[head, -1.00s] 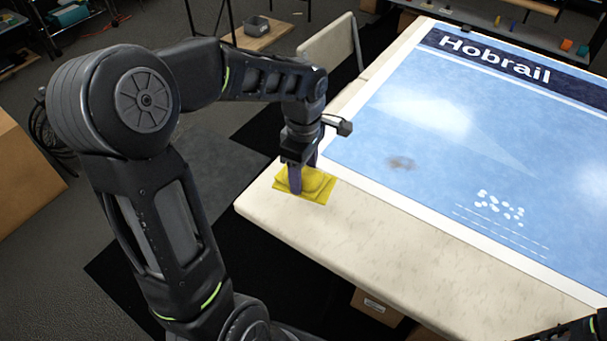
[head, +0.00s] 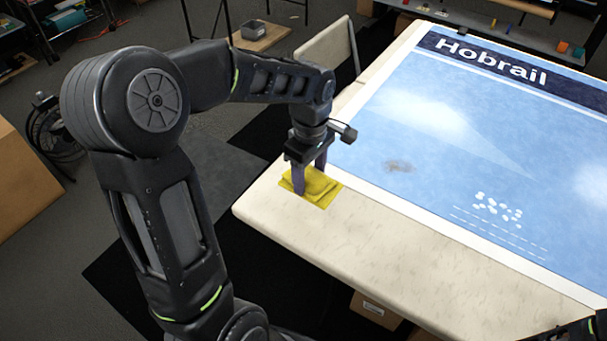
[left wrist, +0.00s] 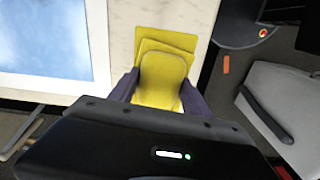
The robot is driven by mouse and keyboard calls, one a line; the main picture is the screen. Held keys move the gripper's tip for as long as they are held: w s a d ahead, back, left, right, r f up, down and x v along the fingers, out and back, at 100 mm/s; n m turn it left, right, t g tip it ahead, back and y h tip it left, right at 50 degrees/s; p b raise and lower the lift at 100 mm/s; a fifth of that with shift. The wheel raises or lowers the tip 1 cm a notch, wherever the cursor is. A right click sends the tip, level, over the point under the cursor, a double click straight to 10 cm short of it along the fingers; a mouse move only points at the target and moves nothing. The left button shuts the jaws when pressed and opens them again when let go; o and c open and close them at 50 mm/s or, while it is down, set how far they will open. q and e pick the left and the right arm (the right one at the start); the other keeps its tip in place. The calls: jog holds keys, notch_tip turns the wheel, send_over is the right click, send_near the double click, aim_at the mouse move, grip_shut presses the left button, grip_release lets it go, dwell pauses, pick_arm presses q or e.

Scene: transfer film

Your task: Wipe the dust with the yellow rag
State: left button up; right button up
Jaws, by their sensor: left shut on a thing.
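The yellow rag (head: 322,197) lies folded on the near left corner of the pale table (head: 345,231). My left gripper (head: 310,184) points down over it and is shut on the rag, with a finger on either side. The left wrist view shows the rag (left wrist: 160,76) bunched up between the two dark fingers (left wrist: 158,92), its flat layers reaching beyond them. A brownish smudge of dust (head: 399,166) is on the blue poster, to the right of the rag. Of my right arm only a dark part shows at the lower right edge; its gripper is not visible.
A blue poster (head: 450,190) headed "Hobrail" covers much of the table. A grey shelf (head: 490,38) with small coloured items stands along the far edge. A chair (head: 328,55) is beyond the table's left edge.

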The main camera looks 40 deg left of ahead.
pick_arm(q)
jog(key=w+d+m, duration=0.9)
jog(key=d+m, duration=0.2)
jog(key=m, duration=0.6)
jog(key=shift+f, duration=0.4)
jog(key=shift+d, duration=0.1)
